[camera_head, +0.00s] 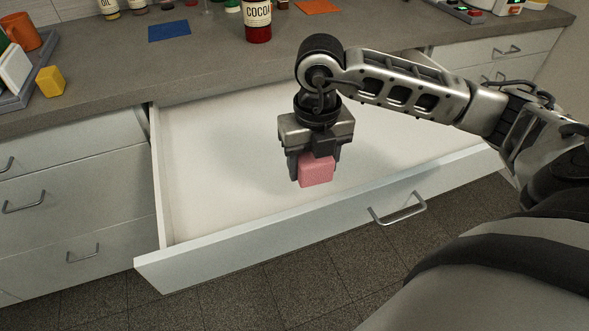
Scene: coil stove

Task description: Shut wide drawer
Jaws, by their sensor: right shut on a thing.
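The wide drawer (230,240) is pulled out far from under the counter, and its inside looks empty. Its metal bar handle (398,209) is on the front panel, right of the middle. My right gripper (316,170) points down over the drawer's inside. It is shut on a small pink block (316,171), which appears held above the drawer floor. The gripper is left of the handle and apart from it. My left gripper is not in view.
The grey counter (110,75) runs behind the drawer. On it are a cocoa jar (257,20), a blue mat (169,30), an orange mat (317,7), a yellow block (50,81) and an orange mug (22,32). Closed drawers (75,200) stand at the left.

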